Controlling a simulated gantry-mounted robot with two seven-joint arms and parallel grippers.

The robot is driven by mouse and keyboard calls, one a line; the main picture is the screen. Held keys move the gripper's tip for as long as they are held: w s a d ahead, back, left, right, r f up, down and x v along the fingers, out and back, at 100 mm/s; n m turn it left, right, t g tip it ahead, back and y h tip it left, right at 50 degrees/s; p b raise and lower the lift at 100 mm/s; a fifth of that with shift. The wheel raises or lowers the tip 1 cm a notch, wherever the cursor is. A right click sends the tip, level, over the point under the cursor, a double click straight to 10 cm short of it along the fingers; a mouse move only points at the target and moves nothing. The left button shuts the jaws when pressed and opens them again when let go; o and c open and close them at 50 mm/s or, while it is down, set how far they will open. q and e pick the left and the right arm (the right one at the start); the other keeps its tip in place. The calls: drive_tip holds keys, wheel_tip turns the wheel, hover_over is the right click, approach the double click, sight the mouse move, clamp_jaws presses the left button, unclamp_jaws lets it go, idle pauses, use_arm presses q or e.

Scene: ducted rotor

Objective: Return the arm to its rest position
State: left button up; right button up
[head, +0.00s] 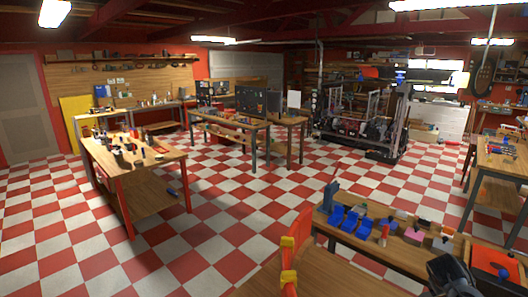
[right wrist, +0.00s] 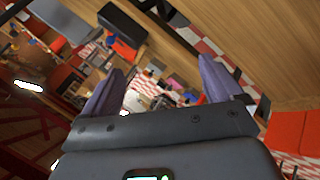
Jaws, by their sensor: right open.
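My right gripper (right wrist: 161,66) shows in the right wrist view, with its two purple-grey fingers spread wide apart. Nothing is held between them; floor tiles and cluttered surfaces show through the gap. The right wrist view is strongly tilted. In the head view, a dark, rounded shape (head: 453,275) stands at the lower right edge over the near workbench; I cannot tell if it is part of my arm. My left gripper is in neither view.
The near workbench (head: 350,262) at the lower right holds blue bins (head: 345,219), small parts and a red-orange item (head: 497,262). An orange-red curved piece with yellow bands (head: 290,262) rises at its left. Other workbenches stand farther off. Checkered floor (head: 235,215) between them is mostly clear.

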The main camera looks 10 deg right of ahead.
drive_tip(key=s+a+f+n+y, duration=0.1)
drive_tip(key=s+a+f+y, duration=0.1)
drive_tip(key=s+a+f, duration=0.55)
drive_tip(key=s+a+f+n+t+y, duration=0.15)
drive_tip(key=a+f, duration=0.25)
drive_tip(key=a, duration=0.7)
drive_tip(key=s+a+f+n+y, duration=0.1)
drive_tip(key=s+a+f+n, duration=0.1)
drive_tip(key=s+a+f, duration=0.5)
drive_tip(key=s+a+r+y, duration=0.2)
drive_tip(key=s+a, duration=0.6)
drive_tip(key=s+a+r+y, duration=0.2)
drive_tip(key=s+a+r, duration=0.1)
drive_tip(key=s+a, duration=0.45)
drive_tip(key=shift+g, duration=0.25)
drive_tip(key=r+p, duration=0.2)
drive_tip(key=w+r+p, duration=0.1)
drive_tip(key=r+p, duration=0.1)
drive_tip(key=p, duration=0.1)
drive_tip(key=shift+r, duration=0.35)
